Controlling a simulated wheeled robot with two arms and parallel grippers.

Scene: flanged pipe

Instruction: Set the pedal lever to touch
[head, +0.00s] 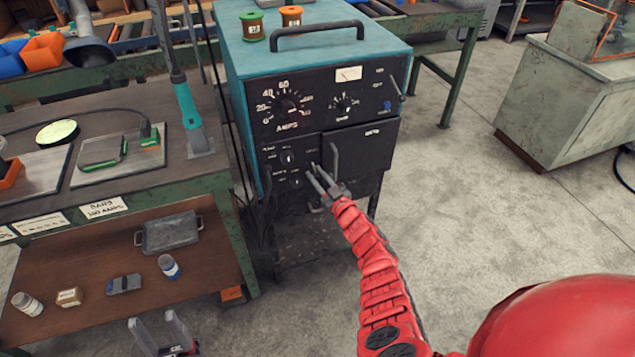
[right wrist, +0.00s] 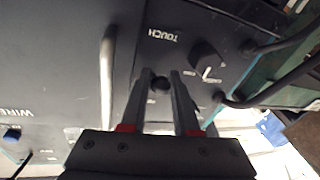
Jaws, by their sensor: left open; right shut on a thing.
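The welding machine (head: 262,130) has a black front panel with dials and switches. In the right wrist view, a small dark lever with a round end (right wrist: 160,84), which appears to be the pedal lever, sits between the fingertips of my right gripper (right wrist: 160,76). A TOUCH label shows inverted just above it. In the head view my right gripper (head: 316,176) is at the lower panel, shut on the lever; its fingers hide the lever's position. My left gripper (head: 160,332) is open and empty at the bottom, in front of the shelf.
A dark knob (right wrist: 207,62) is beside the held lever. A metal door handle (right wrist: 107,75) stands out close on its other side. The workbench (head: 190,170) with a lower shelf is to the left. Open concrete floor (head: 460,210) lies to the right.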

